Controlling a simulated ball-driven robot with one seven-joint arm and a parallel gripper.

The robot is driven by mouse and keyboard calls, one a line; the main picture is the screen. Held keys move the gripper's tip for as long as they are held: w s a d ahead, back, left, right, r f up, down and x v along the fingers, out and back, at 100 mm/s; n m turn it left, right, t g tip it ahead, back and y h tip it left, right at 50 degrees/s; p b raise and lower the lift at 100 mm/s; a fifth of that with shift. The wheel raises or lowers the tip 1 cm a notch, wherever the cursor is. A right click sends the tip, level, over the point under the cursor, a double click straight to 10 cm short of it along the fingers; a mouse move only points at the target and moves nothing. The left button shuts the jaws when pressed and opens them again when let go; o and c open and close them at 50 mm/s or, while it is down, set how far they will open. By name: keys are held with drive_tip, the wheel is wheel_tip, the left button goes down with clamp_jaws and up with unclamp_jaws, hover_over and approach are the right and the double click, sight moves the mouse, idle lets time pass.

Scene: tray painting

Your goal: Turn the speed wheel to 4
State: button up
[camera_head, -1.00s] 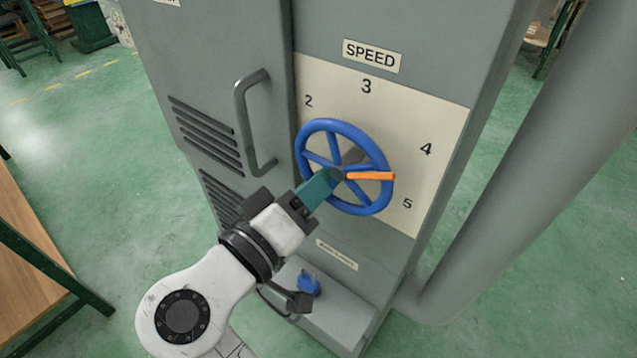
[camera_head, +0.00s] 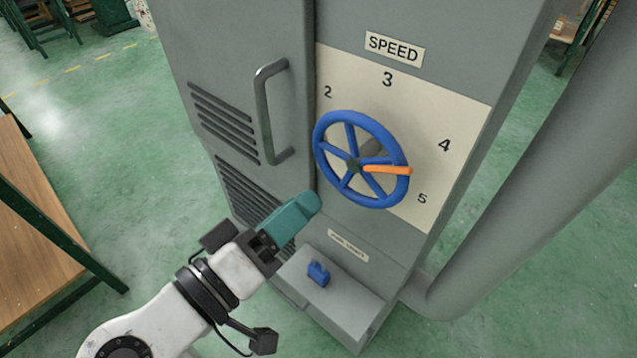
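The blue speed wheel (camera_head: 350,124) stands upright in front of a cream dial panel (camera_head: 465,110) on the grey machine. Its orange pointer (camera_head: 388,170) points right, between the 4 (camera_head: 444,145) and the 5 (camera_head: 422,198). The panel also shows 2 and 3, under a SPEED label (camera_head: 394,49). My gripper (camera_head: 305,203), with teal fingers, is below and left of the wheel, apart from it in the picture. Its fingers look like one block from this side, so their opening cannot be told. Nothing shows held.
A vertical door handle (camera_head: 262,115) sticks out left of the wheel. A small blue part (camera_head: 318,273) sits on a grey ledge (camera_head: 345,305) below. A thick grey pipe (camera_head: 530,170) runs along the right. A wooden table (camera_head: 35,215) stands at the left. Green floor is open between table and machine.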

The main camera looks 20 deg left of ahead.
drive_tip(key=v, duration=0.3)
drive_tip(key=shift+s, duration=0.15)
drive_tip(key=shift+f, duration=0.1)
idle(0.5)
